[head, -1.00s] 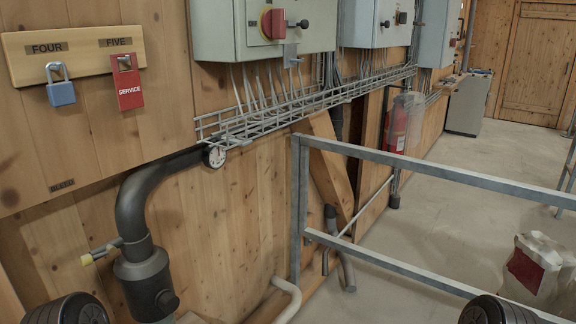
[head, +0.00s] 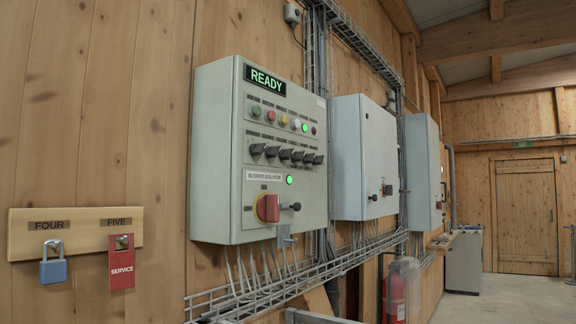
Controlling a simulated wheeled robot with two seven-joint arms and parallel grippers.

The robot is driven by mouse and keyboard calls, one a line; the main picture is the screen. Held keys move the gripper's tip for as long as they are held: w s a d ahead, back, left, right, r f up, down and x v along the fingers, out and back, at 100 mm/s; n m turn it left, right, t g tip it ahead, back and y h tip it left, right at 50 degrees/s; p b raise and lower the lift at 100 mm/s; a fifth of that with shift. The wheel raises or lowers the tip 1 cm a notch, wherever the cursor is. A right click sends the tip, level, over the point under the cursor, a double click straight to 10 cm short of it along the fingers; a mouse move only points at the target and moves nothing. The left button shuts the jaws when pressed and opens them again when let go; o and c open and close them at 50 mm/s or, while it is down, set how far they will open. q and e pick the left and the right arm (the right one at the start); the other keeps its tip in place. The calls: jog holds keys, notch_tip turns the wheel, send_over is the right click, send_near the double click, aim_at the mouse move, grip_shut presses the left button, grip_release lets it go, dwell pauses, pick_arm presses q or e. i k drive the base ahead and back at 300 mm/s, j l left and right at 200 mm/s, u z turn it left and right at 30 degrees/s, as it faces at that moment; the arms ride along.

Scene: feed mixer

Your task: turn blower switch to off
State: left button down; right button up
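The control panel (head: 275,150) is a grey-green box on the wooden wall, with a lit READY display (head: 266,81). Low on its front is a large red rotary switch (head: 267,208), under a white label (head: 263,176) that seems to read blower isolation. I cannot tell the switch's position for certain. A green lamp (head: 289,180) glows above and right of it, and a small black knob or lever (head: 291,207) sticks out beside it. A row of black selector knobs (head: 285,154) sits higher up. Neither of my grippers is in view.
A wooden board (head: 75,229) at left holds a blue padlock (head: 53,263) under FOUR and a red SERVICE tag (head: 121,262) under FIVE. A second grey cabinet (head: 362,160) stands right of the panel. A wire cable tray (head: 300,278) runs below. Open floor shows at far right.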

aim_at(319, 160)
jog(key=i+l+u, duration=0.15)
jog(key=i+l, duration=0.25)
jog(key=i+l+u, duration=0.15)
jog(key=i+l, duration=0.35)
jog(key=i+l+u, duration=0.2)
jog(key=i+l, duration=0.3)
jog(key=i+l+u, duration=0.15)
jog(key=i+l, duration=0.3)
jog(key=l, duration=0.2)
